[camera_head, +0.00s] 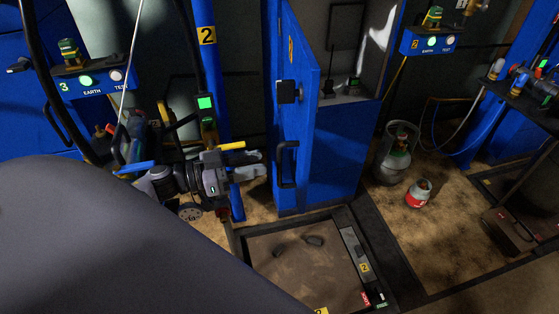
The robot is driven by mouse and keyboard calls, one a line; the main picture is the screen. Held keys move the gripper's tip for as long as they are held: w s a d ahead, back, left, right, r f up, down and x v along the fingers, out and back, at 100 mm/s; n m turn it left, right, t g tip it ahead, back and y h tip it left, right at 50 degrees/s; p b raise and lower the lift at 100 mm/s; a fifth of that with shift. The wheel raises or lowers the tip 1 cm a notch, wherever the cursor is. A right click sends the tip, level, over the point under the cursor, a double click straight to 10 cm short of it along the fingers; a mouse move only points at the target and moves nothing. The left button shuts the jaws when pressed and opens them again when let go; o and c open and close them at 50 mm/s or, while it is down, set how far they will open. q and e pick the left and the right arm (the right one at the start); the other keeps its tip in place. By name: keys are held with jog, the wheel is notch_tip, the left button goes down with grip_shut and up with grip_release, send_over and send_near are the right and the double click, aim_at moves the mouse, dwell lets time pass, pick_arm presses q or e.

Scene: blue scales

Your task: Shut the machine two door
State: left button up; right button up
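The machine two door (297,120) is a tall blue panel with a black latch block and a black handle (287,163). It stands swung out from the blue machine two cabinet (345,150), whose grey interior shows to the right of the door. My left gripper (262,165) is left of the door, at about the height of the handle in the picture. Its fingers point right, with a gap between them, and appear empty. I cannot tell whether a fingertip touches the door. My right gripper is not in view.
A blue post marked 2 (207,60) stands behind my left gripper. A scale platform (305,265) lies on the floor below the door. A grey gas cylinder (393,155) and a small red and white cylinder (419,193) stand to the right. Hoses hang at the left.

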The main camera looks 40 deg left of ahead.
pick_arm(q)
send_over(280, 183)
jog(key=shift+w+a, duration=0.25)
jog(key=shift+w, duration=0.05)
dwell(0.3)
grip_shut()
